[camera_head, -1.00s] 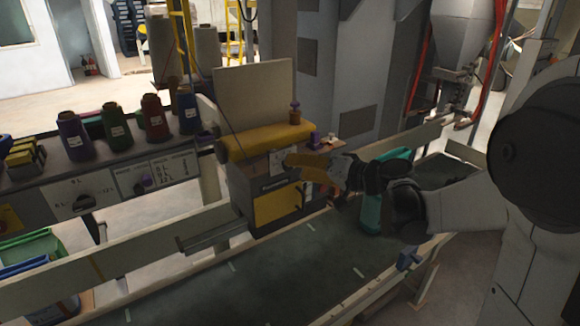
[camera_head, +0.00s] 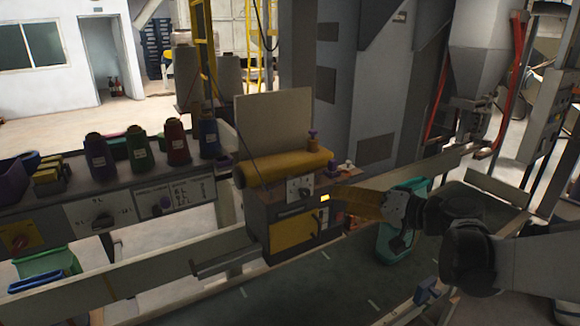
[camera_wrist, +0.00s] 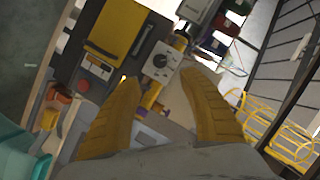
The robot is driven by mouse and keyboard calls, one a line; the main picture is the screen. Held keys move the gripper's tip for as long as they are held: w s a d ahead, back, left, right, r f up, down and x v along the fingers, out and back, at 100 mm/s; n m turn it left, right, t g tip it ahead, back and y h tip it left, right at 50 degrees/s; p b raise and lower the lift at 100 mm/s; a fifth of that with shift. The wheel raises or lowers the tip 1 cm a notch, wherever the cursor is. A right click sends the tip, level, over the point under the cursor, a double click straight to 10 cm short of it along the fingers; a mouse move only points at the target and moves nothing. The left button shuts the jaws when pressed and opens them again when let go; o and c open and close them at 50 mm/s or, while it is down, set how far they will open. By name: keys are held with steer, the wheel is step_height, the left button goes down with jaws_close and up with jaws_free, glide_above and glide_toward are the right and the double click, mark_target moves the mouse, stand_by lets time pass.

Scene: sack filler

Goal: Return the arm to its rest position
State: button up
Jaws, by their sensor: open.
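My gripper (camera_head: 350,202) is at the right end of the grey and yellow sewing machine (camera_head: 293,230), in front of the machine's control side in the head view. Its two yellow fingers stand apart in the wrist view (camera_wrist: 158,112), with nothing held between them. Beyond the fingers, the wrist view shows the machine's dial panel (camera_wrist: 161,62) and yellow cover (camera_wrist: 118,28). My arm reaches in from the right, over the conveyor. Whether the fingertips touch the machine cannot be told.
A dark conveyor belt (camera_head: 290,295) runs below my arm. A teal object (camera_head: 392,245) stands on it close behind my wrist. Several thread cones (camera_head: 139,150) stand on the left control shelf. A grey hopper (camera_head: 492,60) with red hoses is at the back right.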

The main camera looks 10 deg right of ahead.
steer(key=s+a+f+n+g+h, duration=0.1)
steer(key=s+a+f+g+h, duration=0.25)
steer(key=s+a, duration=0.45)
steer(key=s+f+n+h, duration=0.1)
steer(key=s+f+h, duration=0.1)
steer(key=s, duration=0.4)
steer(key=s+d+f+n+g+h, duration=0.1)
steer(key=s+f+h, duration=0.2)
steer(key=s, duration=0.3)
steer(key=shift+s, duration=0.25)
